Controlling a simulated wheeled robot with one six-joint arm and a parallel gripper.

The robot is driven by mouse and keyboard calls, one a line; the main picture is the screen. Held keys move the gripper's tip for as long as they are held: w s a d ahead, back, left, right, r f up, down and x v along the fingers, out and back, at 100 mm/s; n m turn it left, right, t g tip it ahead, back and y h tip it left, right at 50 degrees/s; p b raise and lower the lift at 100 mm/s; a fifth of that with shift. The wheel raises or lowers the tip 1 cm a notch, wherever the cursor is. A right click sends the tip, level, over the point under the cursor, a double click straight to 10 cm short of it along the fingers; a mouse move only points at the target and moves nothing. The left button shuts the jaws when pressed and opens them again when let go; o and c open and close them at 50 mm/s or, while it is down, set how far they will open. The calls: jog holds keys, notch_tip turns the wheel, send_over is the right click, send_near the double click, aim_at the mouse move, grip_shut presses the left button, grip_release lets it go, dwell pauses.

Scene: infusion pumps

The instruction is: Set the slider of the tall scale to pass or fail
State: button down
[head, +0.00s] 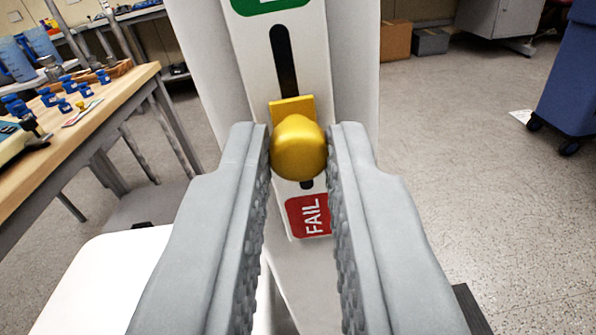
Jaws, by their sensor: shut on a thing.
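The tall scale (353,60) stands upright in front of me as a white column with a black vertical slot (284,60). A green label (262,5) shows at the slot's upper end, cut off by the picture's top edge. A red FAIL label (310,216) is below the slot. The slider, a yellow round knob (299,148) on a yellow plate, sits in the lower part of the slot, a little above the FAIL label. My gripper (298,145) is shut on the knob, one grey finger at each side.
A wooden workbench (120,90) with blue parts stands at the left. A blue wheeled cart (570,85) is at the right. A cardboard box (396,39) and a grey box (431,41) lie at the back.

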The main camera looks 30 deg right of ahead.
jog(key=shift+r, duration=1.95)
jog(key=c, duration=1.4)
grip_release()
jog(key=shift+o, duration=0.2)
jog(key=v, duration=1.7)
jog(key=shift+s, duration=0.2)
jog(key=shift+a, duration=0.1)
